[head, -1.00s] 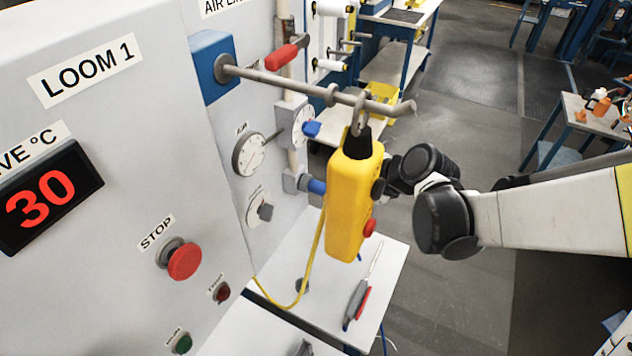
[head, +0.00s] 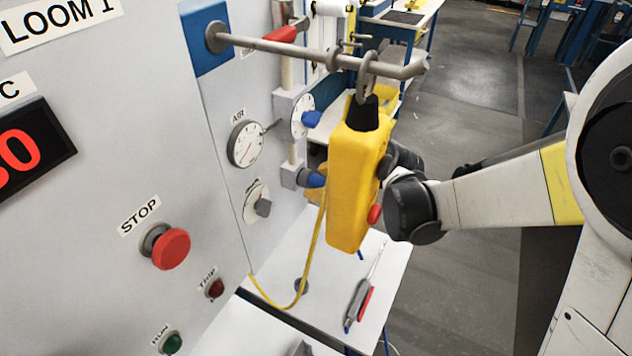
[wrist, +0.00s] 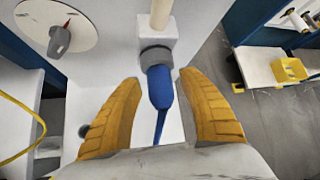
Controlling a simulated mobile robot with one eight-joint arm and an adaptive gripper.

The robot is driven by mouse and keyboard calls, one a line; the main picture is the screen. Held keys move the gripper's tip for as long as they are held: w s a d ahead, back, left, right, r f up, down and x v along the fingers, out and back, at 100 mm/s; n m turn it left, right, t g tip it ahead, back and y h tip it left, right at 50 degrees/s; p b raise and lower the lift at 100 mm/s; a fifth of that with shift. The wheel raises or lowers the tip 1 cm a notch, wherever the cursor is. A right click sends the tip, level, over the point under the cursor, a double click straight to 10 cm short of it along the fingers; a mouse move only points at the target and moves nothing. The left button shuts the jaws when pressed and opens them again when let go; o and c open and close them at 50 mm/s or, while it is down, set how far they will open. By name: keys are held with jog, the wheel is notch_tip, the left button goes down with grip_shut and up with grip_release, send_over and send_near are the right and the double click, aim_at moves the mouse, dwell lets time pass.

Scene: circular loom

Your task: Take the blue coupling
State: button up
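The blue coupling (wrist: 160,88) hangs from a grey collar at the bottom of a pale pipe in the wrist view, with a thin blue hose below it. It also shows in the head view (head: 314,180), just left of the yellow pendant. My gripper (wrist: 160,79) is open, its yellow fingers on either side of the coupling with gaps to both. Depth between fingers and coupling is hard to judge. In the head view the pendant hides most of my gripper.
The yellow pendant (head: 356,185) hangs from a grey bar (head: 300,52) in front of my arm. The AIR gauge (head: 247,145) and a grey knob (head: 263,207) are on the panel at left. A white table (head: 385,285) with a red-handled tool (head: 359,300) stands below.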

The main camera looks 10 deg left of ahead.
grip_shut()
jog(key=shift+s+d, duration=0.1)
jog(key=shift+d, duration=0.05)
jog(key=shift+s+d+r, duration=0.1)
jog(key=shift+s+d, duration=0.2)
jog(key=shift+d, duration=0.65)
jog(key=shift+s+d, duration=0.3)
jog(key=shift+d, duration=0.6)
